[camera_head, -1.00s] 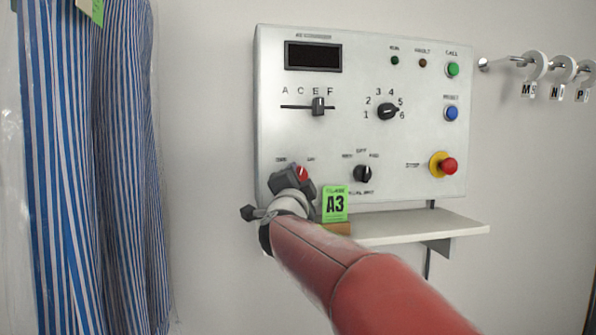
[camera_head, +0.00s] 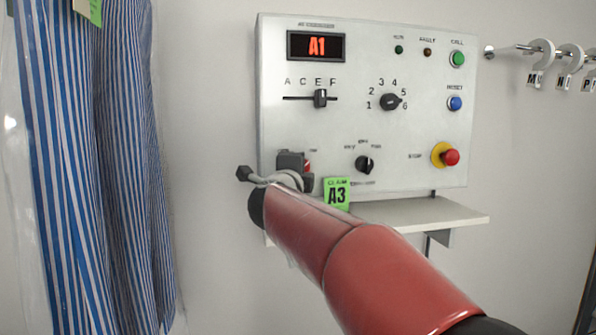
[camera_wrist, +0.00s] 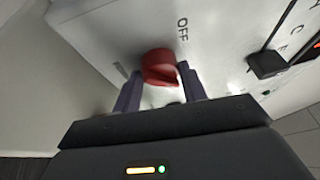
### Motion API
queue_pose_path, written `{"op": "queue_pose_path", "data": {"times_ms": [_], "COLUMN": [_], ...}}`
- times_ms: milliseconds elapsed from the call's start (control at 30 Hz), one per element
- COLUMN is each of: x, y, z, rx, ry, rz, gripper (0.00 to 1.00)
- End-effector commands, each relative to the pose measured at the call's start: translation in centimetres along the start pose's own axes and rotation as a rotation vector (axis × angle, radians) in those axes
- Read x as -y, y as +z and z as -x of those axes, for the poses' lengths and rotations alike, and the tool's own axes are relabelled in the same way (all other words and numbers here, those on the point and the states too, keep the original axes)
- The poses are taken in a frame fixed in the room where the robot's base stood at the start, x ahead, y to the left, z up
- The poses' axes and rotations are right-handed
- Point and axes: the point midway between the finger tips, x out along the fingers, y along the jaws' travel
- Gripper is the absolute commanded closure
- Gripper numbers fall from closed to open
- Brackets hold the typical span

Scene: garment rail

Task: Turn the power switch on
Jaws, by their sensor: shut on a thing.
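The power switch, a red rotary knob (camera_wrist: 160,68), sits on the light grey panel beside the printed word OFF in the wrist view. In the head view a sliver of the red knob (camera_head: 307,166) shows at the panel's lower left. My gripper (camera_wrist: 162,82) is shut on the knob, one dark finger on each side of it. In the head view my gripper (camera_head: 294,163) is against the panel, partly hidden by my wrist.
The panel (camera_head: 345,75) also holds a slider (camera_head: 320,98), a numbered dial (camera_head: 390,101), a black selector (camera_head: 364,164) and a red stop button (camera_head: 450,157). Striped garments (camera_head: 95,160) hang at left.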

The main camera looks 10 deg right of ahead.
Motion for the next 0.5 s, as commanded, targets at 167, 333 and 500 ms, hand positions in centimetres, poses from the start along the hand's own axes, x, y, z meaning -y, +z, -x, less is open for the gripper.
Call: {"op": "queue_pose_path", "data": {"times_ms": [167,333,500], "x": [0.13,0.14,0.11], "y": [-0.01,-0.01,-0.02], "z": [-0.01,-0.01,-0.01], "rx": [0.0,0.0,0.0], "ry": [-0.001,-0.001,-0.001], "rz": [-0.005,-0.005,-0.004], "gripper": [0.81,0.81,0.5]}}
